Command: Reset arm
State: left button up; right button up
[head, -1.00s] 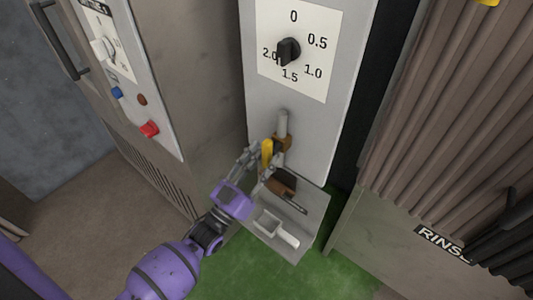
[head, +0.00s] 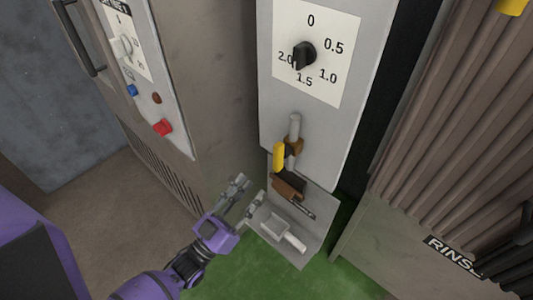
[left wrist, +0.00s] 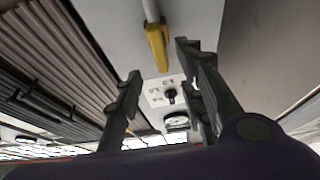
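My left gripper (head: 246,196) is open and empty in the head view, to the lower left of a yellow lever handle (head: 279,157). The handle sits on a brown and grey fitting (head: 292,147) on the front of a light grey panel (head: 340,130). In the left wrist view the two fingers (left wrist: 165,85) stand wide apart, and the yellow handle (left wrist: 157,47) shows beyond and between them, apart from both. My right gripper is not clearly seen; only a dark part shows at the right edge of the head view.
A black dial (head: 304,55) is on the panel above the fitting. A tray (head: 318,215) below holds a white scoop (head: 275,229). A cabinet with a red button (head: 162,127) stands at left. A ribbed brown unit (head: 450,120) stands at right.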

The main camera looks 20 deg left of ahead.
pick_arm(q)
jog(key=shift+y, duration=0.3)
jog(key=s+d+f+g+y+p, duration=0.2)
jog(key=s+f+g+y+p, duration=0.15)
jog(key=f+g, duration=0.5)
jog(key=s+a+n+g+y+p, duration=0.1)
jog(key=s+n+g+y+p, duration=0.2)
jog(key=s, duration=1.9)
jog(key=g+p, duration=0.1)
jog(key=p, duration=0.3)
jog(key=shift+f+p, duration=0.2)
jog(key=shift+p, duration=0.1)
pick_arm(e)
jog(key=w+r+t, duration=0.1)
jog(key=w+r, duration=0.2)
jog(key=r, duration=0.8)
jog(key=shift+w+a, duration=0.25)
jog(key=shift+a, duration=0.2)
